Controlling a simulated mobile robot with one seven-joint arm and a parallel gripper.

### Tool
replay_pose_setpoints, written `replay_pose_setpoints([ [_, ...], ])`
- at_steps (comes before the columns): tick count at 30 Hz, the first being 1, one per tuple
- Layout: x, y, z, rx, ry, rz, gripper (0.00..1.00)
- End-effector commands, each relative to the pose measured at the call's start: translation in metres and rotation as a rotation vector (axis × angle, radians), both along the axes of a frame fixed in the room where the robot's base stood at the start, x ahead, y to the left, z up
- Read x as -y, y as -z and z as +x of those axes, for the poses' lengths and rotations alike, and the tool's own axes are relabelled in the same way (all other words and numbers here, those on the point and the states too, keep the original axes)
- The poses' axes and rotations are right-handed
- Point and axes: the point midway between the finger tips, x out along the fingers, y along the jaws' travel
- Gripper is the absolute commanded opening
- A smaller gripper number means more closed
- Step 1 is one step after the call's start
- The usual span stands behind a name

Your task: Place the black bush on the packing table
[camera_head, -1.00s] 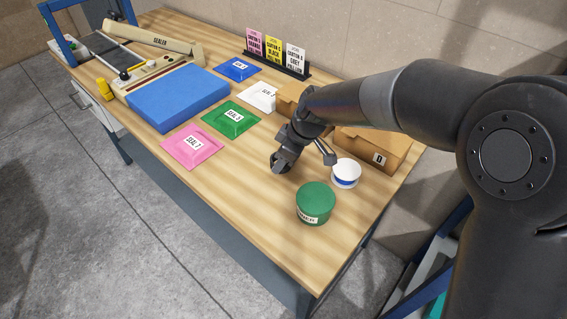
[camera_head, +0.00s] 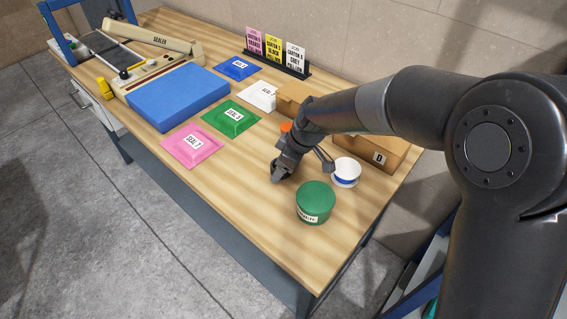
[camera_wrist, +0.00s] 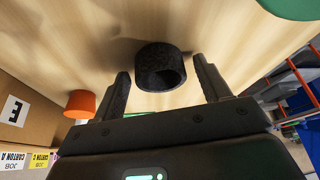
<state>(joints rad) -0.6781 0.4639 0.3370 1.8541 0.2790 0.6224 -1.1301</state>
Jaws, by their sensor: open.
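The black bush (camera_wrist: 160,68) is a short, dark, hollow cylinder resting on the wooden packing table (camera_head: 240,195). In the wrist view it sits ahead of and between the two fingers, with gaps to both. My gripper (camera_head: 280,172) is low over the table, left of the green tub. It also shows in the wrist view (camera_wrist: 162,88) with its fingers spread apart and nothing between their pads that I can see touching. In the head view the bush cannot be made out, since the gripper covers that spot.
A green tub (camera_head: 315,202) and a white-blue roll (camera_head: 346,172) stand close to the right. An orange piece (camera_wrist: 81,103) is left of the gripper. Cardboard boxes (camera_head: 372,152) stand behind. Pink (camera_head: 192,146) and green (camera_head: 231,118) packets lie left. The front table strip is clear.

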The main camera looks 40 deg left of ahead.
Motion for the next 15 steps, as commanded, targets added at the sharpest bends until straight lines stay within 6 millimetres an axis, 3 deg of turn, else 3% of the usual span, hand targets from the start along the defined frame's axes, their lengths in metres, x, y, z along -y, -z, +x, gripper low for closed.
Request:
replay_pose_setpoints([
  [7, 0.006, -0.019, 0.003, 0.002, 0.001, 0.003, 0.69],
  [15, 0.027, -0.073, 0.010, 0.003, 0.002, 0.002, 0.69],
])
